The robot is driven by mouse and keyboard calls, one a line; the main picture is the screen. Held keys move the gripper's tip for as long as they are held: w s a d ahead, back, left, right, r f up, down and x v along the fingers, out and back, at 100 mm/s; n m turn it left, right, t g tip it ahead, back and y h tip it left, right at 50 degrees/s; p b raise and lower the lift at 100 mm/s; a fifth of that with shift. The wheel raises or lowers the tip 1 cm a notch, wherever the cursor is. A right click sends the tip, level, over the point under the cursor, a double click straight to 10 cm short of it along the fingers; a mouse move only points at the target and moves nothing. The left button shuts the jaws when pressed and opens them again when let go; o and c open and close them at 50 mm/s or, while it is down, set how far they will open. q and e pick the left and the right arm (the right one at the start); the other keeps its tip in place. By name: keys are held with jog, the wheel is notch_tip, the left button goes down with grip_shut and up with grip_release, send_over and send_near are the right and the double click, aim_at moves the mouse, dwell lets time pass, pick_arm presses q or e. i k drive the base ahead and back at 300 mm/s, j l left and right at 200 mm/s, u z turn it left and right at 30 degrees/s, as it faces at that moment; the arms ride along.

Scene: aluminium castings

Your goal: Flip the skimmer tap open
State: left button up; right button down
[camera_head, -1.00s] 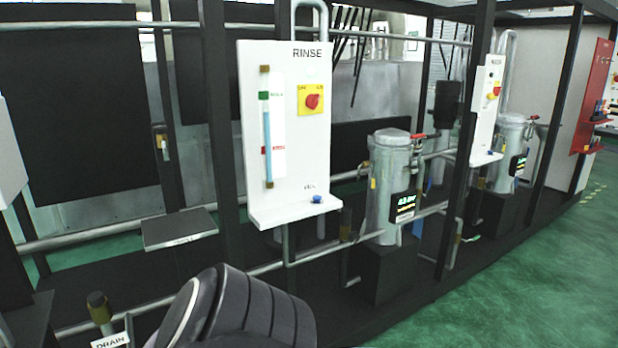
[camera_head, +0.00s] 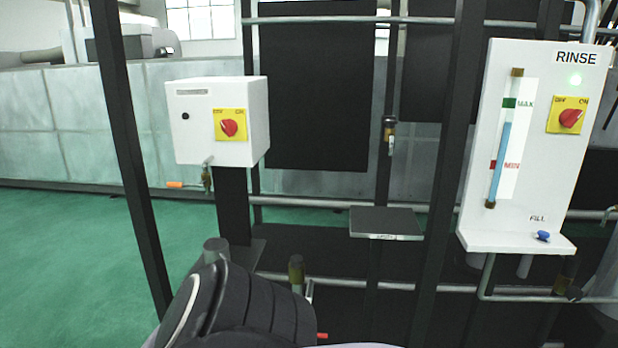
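No tap in view has a readable skimmer label. A small brass tap (camera_head: 207,179) with an orange lever (camera_head: 185,185) hangs under the white switch box (camera_head: 218,122) at the left; the lever points left, about level. Another small brass tap (camera_head: 389,134) is on the dark upright at the centre, above a grey shelf (camera_head: 386,221) whose front label is too small to read. I cannot tell whether either tap is open. Neither of my grippers is in view; a dark ribbed part of my own body covers the bottom centre.
The white RINSE panel (camera_head: 530,150) stands at the right with a level gauge, red switch and blue fill knob (camera_head: 543,236). A brass-capped valve (camera_head: 296,270) shows low in front. Dark frame posts (camera_head: 134,160) and horizontal pipes cross the view. Green floor (camera_head: 70,265) is clear at the left.

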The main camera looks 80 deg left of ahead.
aim_at(185, 185)
jog(key=u, duration=3.3)
